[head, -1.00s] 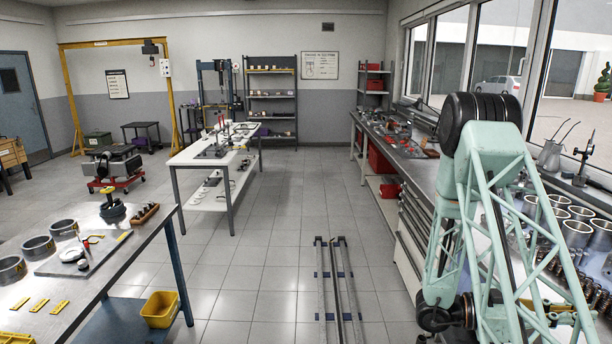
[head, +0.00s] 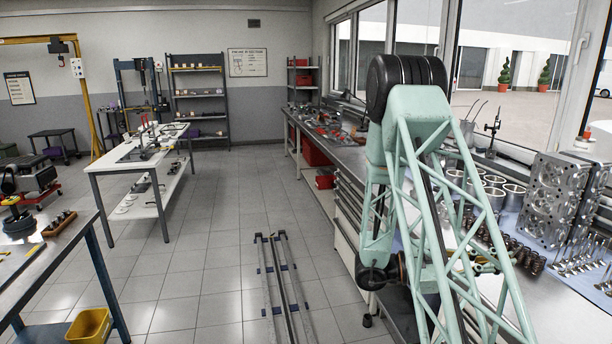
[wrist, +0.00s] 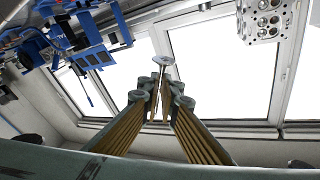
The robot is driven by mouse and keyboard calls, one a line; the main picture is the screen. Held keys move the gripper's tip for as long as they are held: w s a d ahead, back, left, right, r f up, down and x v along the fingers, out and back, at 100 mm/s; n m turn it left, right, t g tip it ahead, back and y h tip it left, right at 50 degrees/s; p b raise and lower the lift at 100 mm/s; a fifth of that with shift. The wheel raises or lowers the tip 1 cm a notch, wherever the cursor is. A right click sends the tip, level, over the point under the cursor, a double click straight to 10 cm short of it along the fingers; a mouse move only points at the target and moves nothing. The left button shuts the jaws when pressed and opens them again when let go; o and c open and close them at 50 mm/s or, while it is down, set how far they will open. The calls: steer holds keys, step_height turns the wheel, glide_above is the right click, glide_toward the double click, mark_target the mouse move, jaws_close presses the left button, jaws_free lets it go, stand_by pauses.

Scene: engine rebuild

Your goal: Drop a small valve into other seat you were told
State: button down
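In the wrist view my gripper (wrist: 162,98) has its two fingers close together around the stem of a small valve (wrist: 162,61). The valve's round head stands out beyond the fingertips. In the head view my arm's lattice link hides most of the gripper. A metal cylinder head (head: 550,195) with round ports stands upright on the right bench; part of it shows at the top right of the wrist view (wrist: 265,18). Several loose valves (head: 582,254) lie on the bench in front of it. The individual seats are too small to tell apart.
Springs (head: 520,252) and metal cylinder liners (head: 513,196) stand on the right bench (head: 347,160) beside the cylinder head. Windows run behind it. A blue fixture (wrist: 90,55) shows in the wrist view. Floor rails (head: 285,285) lie left of my arm; the tiled floor around them is open.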

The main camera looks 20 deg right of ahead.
steer(key=shift+f+m+g+y+b, duration=0.1)
steer(key=shift+m+g+y+b, duration=0.2)
steer(key=shift+m+b, duration=1.4)
steer(key=shift+f+m+g+y+b, duration=0.1)
steer(key=shift+m+g+y+b, duration=0.15)
steer(key=shift+m+b, duration=1.4)
steer(key=shift+b, duration=0.6)
steer(key=shift+r+m, duration=0.15)
steer(key=shift+m, duration=0.5)
steer(key=shift+y, duration=0.25)
steer(key=shift+m+t+y, duration=0.35)
steer(key=shift+m, duration=2.6)
steer(key=shift+m+t+y, duration=0.3)
steer(key=shift+m+y, duration=0.05)
steer(key=shift+m, duration=2.6)
